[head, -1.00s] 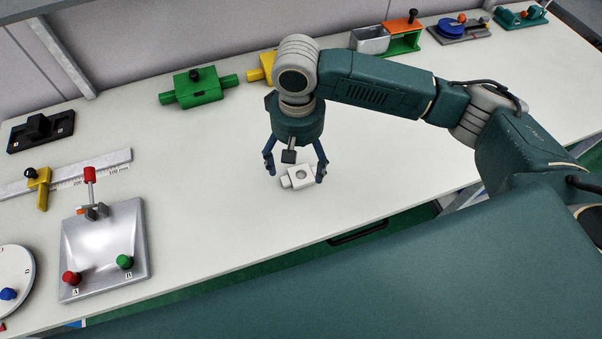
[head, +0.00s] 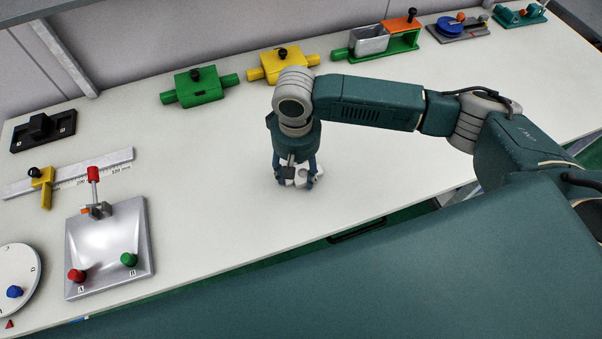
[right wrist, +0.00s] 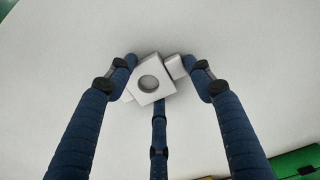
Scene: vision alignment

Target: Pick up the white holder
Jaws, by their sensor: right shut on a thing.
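The white holder (right wrist: 151,92) is a small white block with a round hole in its top and a short stub on one side. In the head view the white holder (head: 300,177) is on or just above the white table, partly hidden by the gripper. My right gripper (head: 297,183) points down over it, with its fingers closed in on the holder's sides. In the right wrist view the fingers of my right gripper (right wrist: 158,72) stand around the holder, with two near its opposite ends. My left gripper is not in view.
The white table (head: 390,165) is clear around the holder. A green block (head: 197,88) and a yellow block (head: 283,65) stand behind it. A silver tray (head: 108,265) with red and green knobs is at the left. The table's front edge is close below.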

